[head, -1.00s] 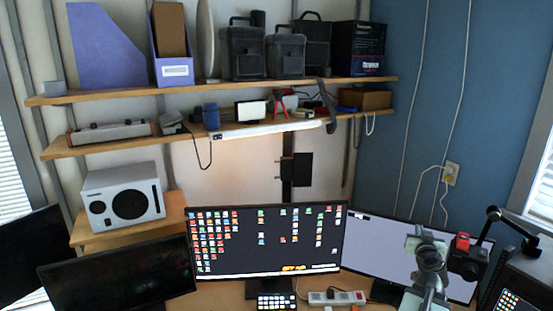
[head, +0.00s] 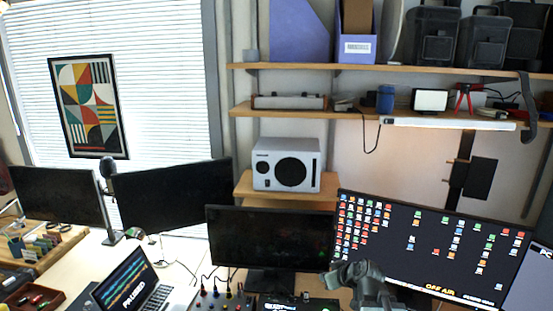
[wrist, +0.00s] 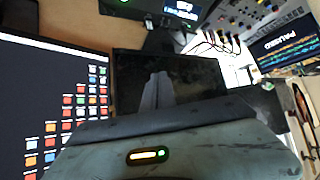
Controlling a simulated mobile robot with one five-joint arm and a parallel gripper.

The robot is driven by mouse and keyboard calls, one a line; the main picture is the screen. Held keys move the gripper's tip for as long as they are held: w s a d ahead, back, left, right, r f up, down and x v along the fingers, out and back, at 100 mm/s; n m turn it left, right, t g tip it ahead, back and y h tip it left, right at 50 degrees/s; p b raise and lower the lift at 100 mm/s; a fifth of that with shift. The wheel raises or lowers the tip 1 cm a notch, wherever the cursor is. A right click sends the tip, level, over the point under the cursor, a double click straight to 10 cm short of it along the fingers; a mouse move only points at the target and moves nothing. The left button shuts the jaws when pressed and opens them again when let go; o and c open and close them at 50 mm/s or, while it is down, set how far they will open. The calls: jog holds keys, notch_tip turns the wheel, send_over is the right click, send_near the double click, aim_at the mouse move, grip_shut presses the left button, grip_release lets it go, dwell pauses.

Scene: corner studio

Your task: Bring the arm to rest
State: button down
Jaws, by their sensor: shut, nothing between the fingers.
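My arm shows at the bottom of the head view, grey and low in front of the lit monitor (head: 420,245). My gripper (wrist: 157,82) is shut and empty. In the wrist view its narrow grey fingers point toward a dark monitor (wrist: 205,80), with a wide grey-green part of my arm with a small orange and green light across the bottom. In the head view the fingers are hard to make out. I cannot tell the gap between the fingers and the screen.
Dark monitors (head: 268,238) stand in a row on the desk. A laptop (head: 130,285) and a small mixer (head: 222,298) lie at the lower left and middle. A white speaker (head: 287,165) sits on a low shelf. Two loaded shelves (head: 350,116) run along the wall.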

jog(key=s+a+f+g+h, duration=0.1)
jog(key=s+a+f+g, duration=0.3)
jog(key=s+a+f, duration=0.3)
jog(key=s+d+f+m+g+h, duration=0.2)
jog(key=s+d+m+g, duration=0.2)
jog(key=s, duration=0.5)
jog(key=shift+d+m+g+h+b, duration=0.3)
jog(key=shift+d+m+g+h, duration=0.15)
jog(key=shift+d, duration=0.55)
